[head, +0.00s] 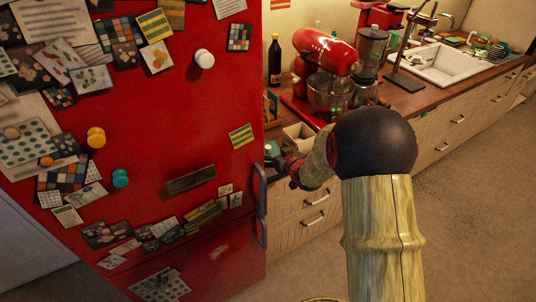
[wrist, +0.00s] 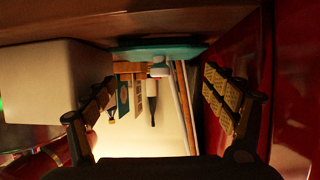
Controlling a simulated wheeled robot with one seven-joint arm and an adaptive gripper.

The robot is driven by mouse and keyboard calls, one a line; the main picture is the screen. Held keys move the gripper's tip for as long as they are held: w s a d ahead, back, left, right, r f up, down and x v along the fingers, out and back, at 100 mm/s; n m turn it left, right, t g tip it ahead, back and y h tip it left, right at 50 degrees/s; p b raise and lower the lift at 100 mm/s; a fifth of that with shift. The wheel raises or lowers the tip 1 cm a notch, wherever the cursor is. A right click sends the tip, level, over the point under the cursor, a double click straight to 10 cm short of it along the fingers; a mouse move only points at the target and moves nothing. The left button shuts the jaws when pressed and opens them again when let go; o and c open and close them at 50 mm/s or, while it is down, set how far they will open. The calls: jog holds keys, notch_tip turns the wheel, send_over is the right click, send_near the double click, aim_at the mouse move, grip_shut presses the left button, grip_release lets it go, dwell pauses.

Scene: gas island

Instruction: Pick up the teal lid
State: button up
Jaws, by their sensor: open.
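The teal lid (head: 272,149) lies on the wooden counter beside the fridge, partly hidden behind my gripper (head: 284,162) in the head view. In the wrist view, which appears upside down, the lid (wrist: 160,51) is a flat teal disc seen nearly edge-on against the counter. My gripper (wrist: 161,84) is open, with one finger on each side of the picture. The lid shows ahead, across the gap between the fingers. I see no contact between the fingers and the lid.
The red fridge (head: 185,125) stands close on one side of my gripper, its side (wrist: 292,90) near one finger. A pale box (wrist: 50,80) stands near the other finger. A dark bottle (head: 274,60) and a red stand mixer (head: 325,50) are farther back on the counter.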

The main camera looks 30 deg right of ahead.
aim_at(269, 148)
jog(key=shift+b+x, duration=0.35)
jog(key=shift+x, duration=1.55)
jog(key=shift+s, duration=0.1)
jog(key=shift+c, duration=1)
jog(key=c, duration=1.3)
